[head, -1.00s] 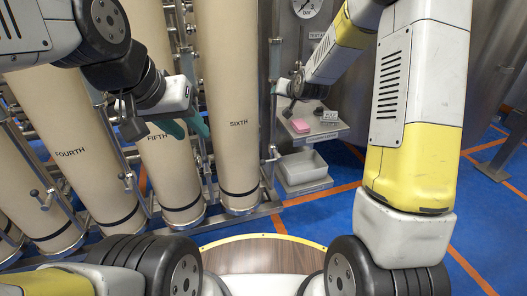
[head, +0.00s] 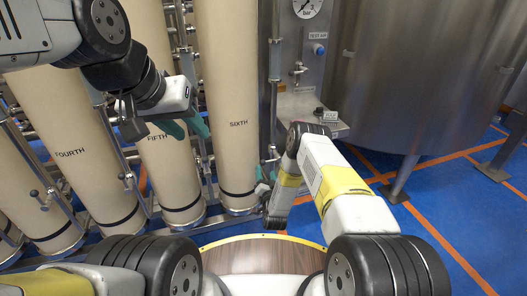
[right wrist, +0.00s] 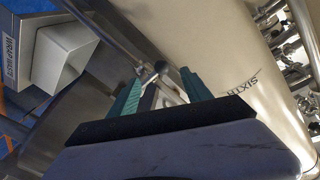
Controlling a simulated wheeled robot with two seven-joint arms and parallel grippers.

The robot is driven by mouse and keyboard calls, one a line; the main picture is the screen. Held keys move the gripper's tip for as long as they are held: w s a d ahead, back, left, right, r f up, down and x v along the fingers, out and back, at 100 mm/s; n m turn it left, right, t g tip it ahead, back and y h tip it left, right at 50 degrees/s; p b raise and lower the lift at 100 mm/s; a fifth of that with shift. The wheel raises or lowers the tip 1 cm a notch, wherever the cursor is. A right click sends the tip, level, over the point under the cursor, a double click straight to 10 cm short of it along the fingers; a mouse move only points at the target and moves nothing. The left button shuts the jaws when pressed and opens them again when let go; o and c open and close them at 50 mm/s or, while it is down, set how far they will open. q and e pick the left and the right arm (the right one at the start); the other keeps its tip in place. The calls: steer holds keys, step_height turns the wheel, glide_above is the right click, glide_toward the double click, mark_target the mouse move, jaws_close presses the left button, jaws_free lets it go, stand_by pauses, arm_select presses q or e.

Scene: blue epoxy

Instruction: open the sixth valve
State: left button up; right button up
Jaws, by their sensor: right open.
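The tan sixth column (head: 226,90), labelled SIXTH, stands in the middle of the head view; it also shows in the right wrist view (right wrist: 215,45). A slim steel pipe with a small valve lever (head: 272,152) runs along its right side. In the right wrist view, a valve lever (right wrist: 168,92) with a dark knob lies between the teal fingers of my right gripper (right wrist: 158,92). That gripper is open, and I cannot tell whether either finger touches the lever. In the head view my right gripper (head: 264,178) is partly hidden by its arm. My left gripper (head: 186,127) is open and empty before the fifth column.
The fifth column (head: 157,140) and fourth column (head: 70,155) stand to the left, with pipes and levers between them. A large steel tank (head: 430,80) is at the right.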

mark_target(264, 163)
steer(key=shift+w+a+f, duration=0.1)
steer(key=shift+w+a, duration=0.05)
steer(key=shift+w, duration=1.1)
steer(key=shift+w+a+r, duration=0.1)
steer(key=shift+w+a, duration=0.1)
steer(key=shift+w, duration=1.05)
steer(key=shift+w+a+f, duration=0.1)
steer(key=shift+w+a, duration=0.05)
steer(key=shift+w, duration=1.1)
jaws_close()
